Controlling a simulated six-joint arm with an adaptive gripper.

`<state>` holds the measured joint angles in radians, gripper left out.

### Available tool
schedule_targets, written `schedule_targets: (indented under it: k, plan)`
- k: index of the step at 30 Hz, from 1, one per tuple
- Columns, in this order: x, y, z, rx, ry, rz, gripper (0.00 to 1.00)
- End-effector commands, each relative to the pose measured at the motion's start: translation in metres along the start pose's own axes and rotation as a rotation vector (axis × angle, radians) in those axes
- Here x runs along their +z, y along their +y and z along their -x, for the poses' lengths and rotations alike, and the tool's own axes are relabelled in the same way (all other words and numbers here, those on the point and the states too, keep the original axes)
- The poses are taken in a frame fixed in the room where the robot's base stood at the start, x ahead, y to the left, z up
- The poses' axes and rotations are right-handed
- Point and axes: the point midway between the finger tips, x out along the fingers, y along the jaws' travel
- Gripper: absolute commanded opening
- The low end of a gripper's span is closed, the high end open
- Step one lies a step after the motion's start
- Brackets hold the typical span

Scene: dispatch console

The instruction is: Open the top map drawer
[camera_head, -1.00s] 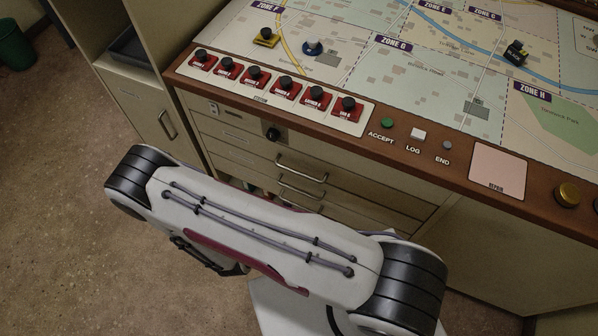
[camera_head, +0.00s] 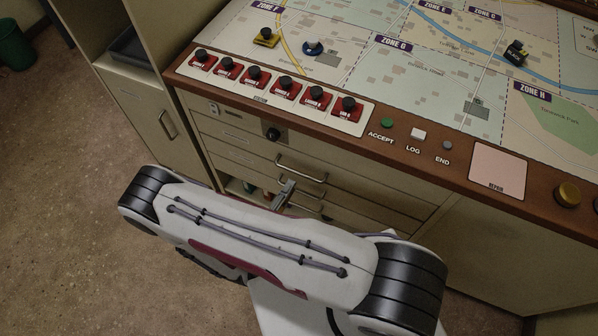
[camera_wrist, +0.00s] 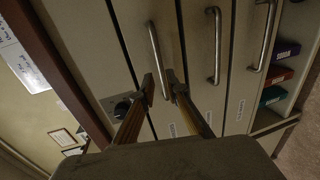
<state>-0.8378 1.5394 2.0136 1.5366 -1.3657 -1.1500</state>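The top map drawer (camera_head: 245,145) is a cream front below the console's lock strip, and it looks shut. Its metal bar handle (camera_head: 302,170) is in clear view. In the wrist view this handle (camera_wrist: 154,50) runs nearly upright, closest to the lock. My gripper (camera_wrist: 161,82) is open, with one fingertip on each side of the lower part of this handle in the picture. I cannot tell whether the fingers touch it. In the head view my gripper (camera_head: 286,191) shows just below the handle, partly hidden by my arm.
Lower drawer handles (camera_wrist: 215,45) and (camera_wrist: 264,35) sit beside the top one. The brown console edge (camera_head: 400,150) overhangs the drawers. A cabinet (camera_head: 145,105) stands left.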

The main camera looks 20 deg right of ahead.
Motion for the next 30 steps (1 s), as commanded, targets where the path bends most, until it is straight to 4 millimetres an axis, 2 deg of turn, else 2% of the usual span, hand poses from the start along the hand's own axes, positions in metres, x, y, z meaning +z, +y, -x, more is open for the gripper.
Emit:
schedule_targets:
  k: [16, 30]
  plan:
    - [0.0, -0.001, -0.005, -0.003, -0.002, -0.001, 0.14]
    - [0.001, -0.001, -0.037, -0.003, -0.004, -0.002, 0.14]
